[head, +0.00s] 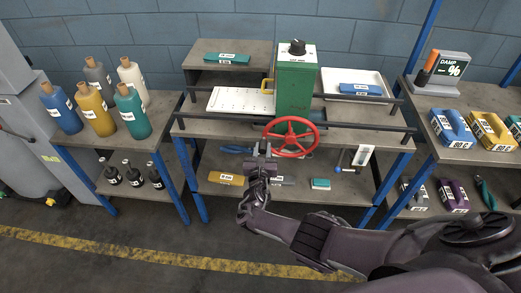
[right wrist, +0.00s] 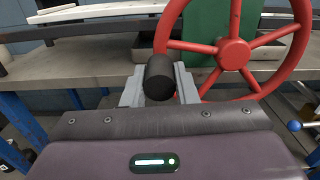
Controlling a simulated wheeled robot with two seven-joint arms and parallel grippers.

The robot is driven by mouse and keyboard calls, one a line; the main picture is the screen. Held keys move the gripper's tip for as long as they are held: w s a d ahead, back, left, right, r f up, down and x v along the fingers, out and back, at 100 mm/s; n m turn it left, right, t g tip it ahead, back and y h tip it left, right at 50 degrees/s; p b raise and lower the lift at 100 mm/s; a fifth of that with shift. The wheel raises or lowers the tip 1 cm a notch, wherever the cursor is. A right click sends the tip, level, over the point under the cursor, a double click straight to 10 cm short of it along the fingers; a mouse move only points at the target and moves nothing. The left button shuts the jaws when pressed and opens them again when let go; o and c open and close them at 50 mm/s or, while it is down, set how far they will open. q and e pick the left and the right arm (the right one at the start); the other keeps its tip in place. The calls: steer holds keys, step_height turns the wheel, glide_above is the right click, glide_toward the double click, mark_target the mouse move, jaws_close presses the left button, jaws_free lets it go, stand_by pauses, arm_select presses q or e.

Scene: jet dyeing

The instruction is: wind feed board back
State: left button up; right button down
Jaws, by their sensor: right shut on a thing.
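The red handwheel (head: 291,137) is on the front of the green machine housing (head: 295,88). The white feed board (head: 226,101), a flat plate with small holes, lies to the left of the housing across dark rails. My right gripper (head: 264,150) is at the wheel's left side. In the right wrist view its grey fingers are shut on the wheel's black handle (right wrist: 160,77), with the red wheel (right wrist: 232,54) just to the right. The fingers partly hide the handle in the head view. My left gripper is not in view.
Dyed bottles (head: 132,108) stand on the left table. A white tray (head: 374,80) holds a blue block (head: 360,89) right of the housing. The floor in front is clear.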

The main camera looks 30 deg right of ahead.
steer(key=shift+w+f+n, duration=0.1)
steer(key=shift+f+n, duration=0.15)
steer(key=shift+n, duration=0.05)
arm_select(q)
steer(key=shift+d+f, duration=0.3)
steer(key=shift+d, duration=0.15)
arm_select(e)
steer(key=shift+f, duration=0.1)
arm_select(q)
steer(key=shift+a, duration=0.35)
arm_select(e)
steer(key=c, duration=1.6)
jaws_free()
steer(key=shift+f, duration=0.1)
steer(key=o, duration=0.5)
steer(key=shift+f, duration=0.1)
steer(key=shift+c, duration=0.2)
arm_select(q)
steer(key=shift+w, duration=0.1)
